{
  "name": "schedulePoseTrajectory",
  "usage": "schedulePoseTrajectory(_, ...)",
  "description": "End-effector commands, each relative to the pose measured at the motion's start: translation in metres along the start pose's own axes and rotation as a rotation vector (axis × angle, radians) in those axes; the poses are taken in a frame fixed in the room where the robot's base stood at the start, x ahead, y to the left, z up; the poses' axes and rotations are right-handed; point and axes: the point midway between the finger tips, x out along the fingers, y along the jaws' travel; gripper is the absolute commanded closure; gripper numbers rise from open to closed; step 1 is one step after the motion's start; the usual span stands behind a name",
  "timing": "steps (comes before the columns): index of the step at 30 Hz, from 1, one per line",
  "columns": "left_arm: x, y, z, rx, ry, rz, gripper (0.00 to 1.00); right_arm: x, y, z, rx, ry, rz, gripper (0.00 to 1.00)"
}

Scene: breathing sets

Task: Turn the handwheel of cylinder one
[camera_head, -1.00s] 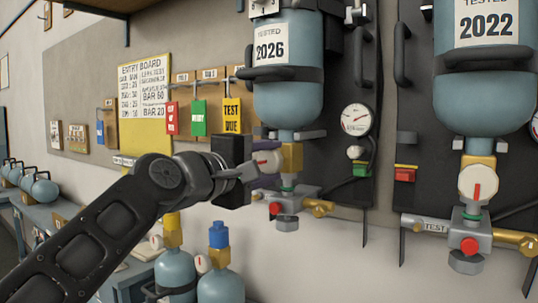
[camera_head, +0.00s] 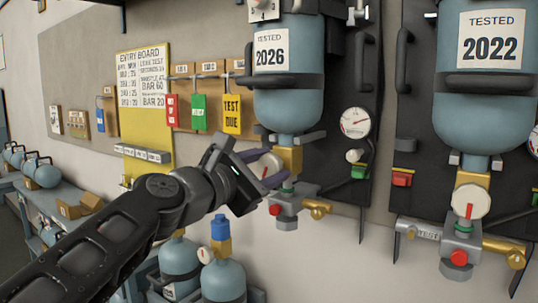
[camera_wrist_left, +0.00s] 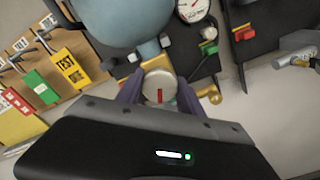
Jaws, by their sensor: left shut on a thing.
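The cylinder labelled 2026 (camera_head: 288,105) hangs upright on a dark backplate, with a brass valve (camera_head: 290,158) below it. Its handwheel (camera_head: 268,164) is a pale round knob with a red mark, partly hidden by my gripper in the head view. My left gripper (camera_head: 270,168) is shut on this handwheel, its purple fingers on either side. The left wrist view shows the handwheel (camera_wrist_left: 159,88) face-on between the fingers, its red mark upright in that picture. My right gripper is not in view.
A second cylinder labelled 2022 (camera_head: 488,105) with its own handwheel (camera_head: 471,201) hangs to the right. A gauge (camera_head: 355,122) sits between them. Loose cylinders (camera_head: 222,275) stand below my left arm. Coloured tags (camera_head: 232,114) and a yellow entry board (camera_head: 145,95) are on the wall.

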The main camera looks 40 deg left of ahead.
Motion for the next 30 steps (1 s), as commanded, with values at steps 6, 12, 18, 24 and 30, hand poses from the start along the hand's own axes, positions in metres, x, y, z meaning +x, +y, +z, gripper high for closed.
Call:
schedulePoseTrajectory(6, 0.0, 0.001, 0.003, -0.191, 0.001, -0.007, 0.97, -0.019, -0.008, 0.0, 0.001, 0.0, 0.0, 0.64)
schedulePoseTrajectory(12, 0.0, 0.001, 0.001, -0.323, 0.001, -0.007, 0.97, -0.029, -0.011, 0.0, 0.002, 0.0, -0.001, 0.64)
schedulePoseTrajectory(18, 0.0, 0.0, 0.001, -0.395, 0.0, -0.007, 0.97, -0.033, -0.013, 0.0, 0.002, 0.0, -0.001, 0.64)
schedulePoseTrajectory(24, 0.0, -0.001, 0.0, -0.419, 0.0, -0.007, 0.97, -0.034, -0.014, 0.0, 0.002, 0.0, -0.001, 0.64)
schedulePoseTrajectory(30, 0.0, 0.0, 0.0, -0.419, 0.0, -0.006, 0.97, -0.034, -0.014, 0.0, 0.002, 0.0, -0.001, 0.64)
